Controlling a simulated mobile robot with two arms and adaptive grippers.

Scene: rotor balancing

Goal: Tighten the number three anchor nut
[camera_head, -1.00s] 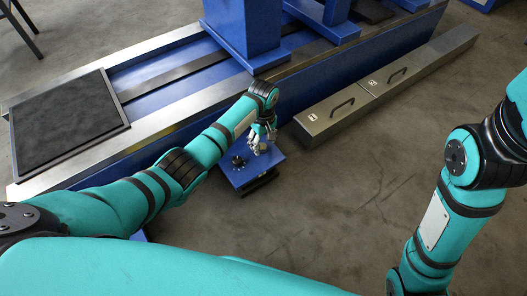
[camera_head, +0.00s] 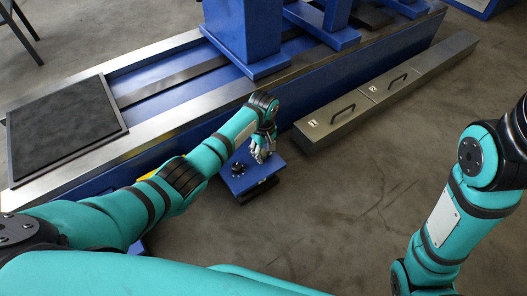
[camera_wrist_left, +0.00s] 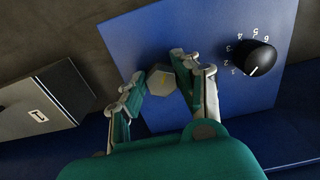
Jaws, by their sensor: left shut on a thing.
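A grey hex nut (camera_wrist_left: 161,80) with a faint yellowish mark sits on the sloping blue panel (camera_wrist_left: 190,25) in the left wrist view. My left gripper (camera_wrist_left: 160,86) has its two fingers on either side of the nut and is shut on it. In the head view my left gripper (camera_head: 262,153) is down at the far part of the small blue box's top (camera_head: 247,183); the nut is hidden behind it there. A black dial knob (camera_wrist_left: 252,58) with numbers one to six is beside the nut; it also shows in the head view (camera_head: 238,168). My right gripper is outside the frame.
A long blue machine bed (camera_head: 190,105) with metal rails runs behind the box, with a black mat (camera_head: 60,125) at its left end. Steel cases with handles (camera_head: 350,112) lie on the floor to the right. The concrete floor (camera_head: 330,210) in front is clear.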

